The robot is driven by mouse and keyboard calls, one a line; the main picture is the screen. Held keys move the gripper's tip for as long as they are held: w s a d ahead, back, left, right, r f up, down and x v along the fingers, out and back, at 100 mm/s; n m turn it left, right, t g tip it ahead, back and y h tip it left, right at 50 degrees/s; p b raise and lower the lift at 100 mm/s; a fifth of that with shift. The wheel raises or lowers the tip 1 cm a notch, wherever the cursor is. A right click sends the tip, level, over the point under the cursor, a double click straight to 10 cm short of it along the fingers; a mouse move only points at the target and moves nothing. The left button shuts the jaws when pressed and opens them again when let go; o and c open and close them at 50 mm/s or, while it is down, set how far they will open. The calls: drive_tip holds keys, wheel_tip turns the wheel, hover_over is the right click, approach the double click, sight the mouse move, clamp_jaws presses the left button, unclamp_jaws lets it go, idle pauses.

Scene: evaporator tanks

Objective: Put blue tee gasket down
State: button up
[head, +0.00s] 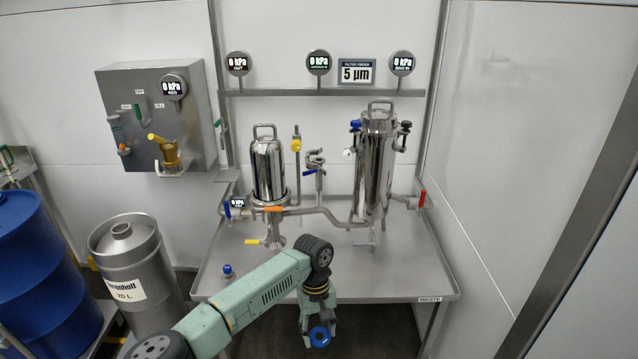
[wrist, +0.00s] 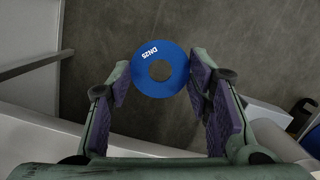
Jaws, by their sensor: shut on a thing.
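The blue tee gasket (head: 320,336) is a flat blue ring with a round hole. In the wrist view the gasket (wrist: 160,70) shows white "DN25" lettering and sits between the tips of my gripper (wrist: 160,82). My gripper (head: 318,330) is shut on it at its two sides. In the head view the gripper points down in front of the table's front edge, with dark floor behind the gasket. The gasket touches no table surface that I can see.
The steel table (head: 400,282) has bare room at its front right. A small blue-topped part (head: 228,271) stands at its front left. Two steel filter vessels (head: 268,172) (head: 375,165) with pipes and valves stand farther back. A steel keg (head: 135,265) and blue drum (head: 40,265) are at left.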

drive_tip(key=s+f+m+b, duration=0.1)
drive_tip(key=s+f+b, duration=0.1)
drive_tip(key=f, duration=0.7)
drive_tip(key=s+f+m+b, duration=0.2)
drive_tip(key=s+f, duration=0.2)
drive_tip(key=f, duration=0.6)
drive_tip(key=shift+s+f+y, duration=0.2)
drive_tip(key=shift+f+y, duration=0.05)
drive_tip(key=shift+y, duration=0.05)
